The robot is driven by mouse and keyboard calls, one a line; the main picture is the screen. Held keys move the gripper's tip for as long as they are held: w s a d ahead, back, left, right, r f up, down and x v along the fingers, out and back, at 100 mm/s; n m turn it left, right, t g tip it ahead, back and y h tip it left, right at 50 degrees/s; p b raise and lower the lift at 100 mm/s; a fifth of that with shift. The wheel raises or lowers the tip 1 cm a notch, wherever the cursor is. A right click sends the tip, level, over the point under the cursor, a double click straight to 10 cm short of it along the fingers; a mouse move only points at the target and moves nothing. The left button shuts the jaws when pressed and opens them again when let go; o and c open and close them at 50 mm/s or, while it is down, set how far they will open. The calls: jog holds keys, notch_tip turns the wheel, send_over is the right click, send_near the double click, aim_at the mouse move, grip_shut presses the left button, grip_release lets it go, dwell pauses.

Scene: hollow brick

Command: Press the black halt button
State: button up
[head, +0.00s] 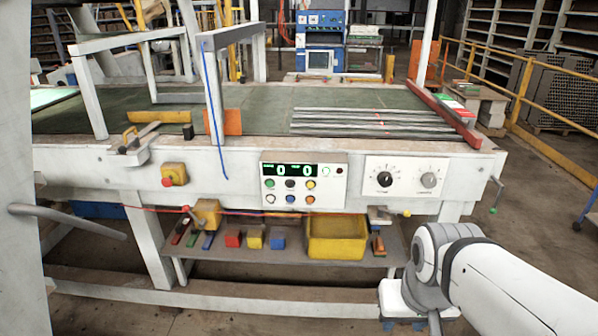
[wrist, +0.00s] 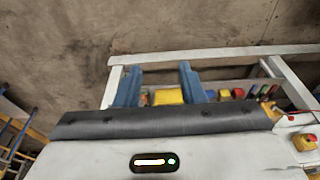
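The control panel (head: 304,178) is a pale box with a green-lit display on the front of the white machine bench. Two rows of small round buttons sit under the display. The black button (head: 290,184) is in the middle of the upper row, between a green one (head: 269,184) and a yellow one (head: 311,184). My gripper (wrist: 159,68) is open and empty in the wrist view, its two blue fingers apart. In the head view my gripper is low at the right, below and well apart from the panel. The panel's buttons do not show in the wrist view.
A dial panel (head: 406,178) is right of the control panel. A yellow box with a red button (head: 174,174) is to the left. Below, a shelf holds a yellow bin (head: 337,238) and several coloured blocks. A crank handle (head: 495,195) sticks out at the bench's right end.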

grip_shut()
dwell(1.5)
